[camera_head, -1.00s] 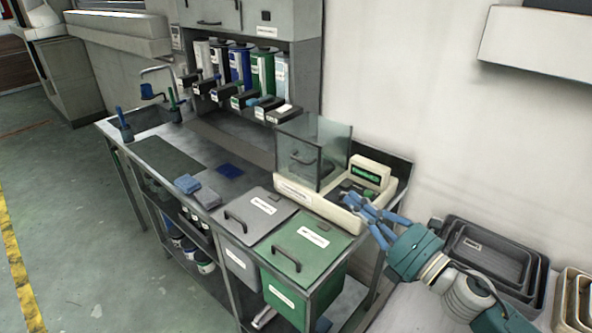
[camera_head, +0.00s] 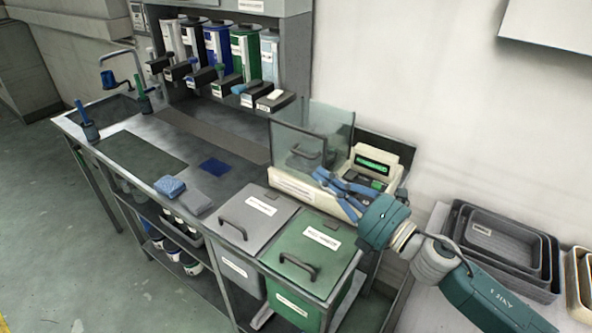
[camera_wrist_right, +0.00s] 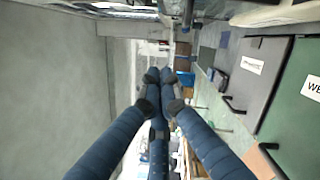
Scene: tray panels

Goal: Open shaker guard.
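The shaker guard (camera_head: 335,128) is a clear box with a dark handle, standing at the left part of a cream shaker (camera_head: 293,190) on the back right of the counter. It looks down in place. My right gripper (camera_head: 324,180) has blue fingers and is in front of the shaker, near the guard's lower right part. My left gripper is not in view.
A grey lidded bin (camera_head: 255,212) and a green lidded bin (camera_head: 318,252) stand in front of the shaker. Stacked grey trays (camera_head: 487,230) lie at the right.

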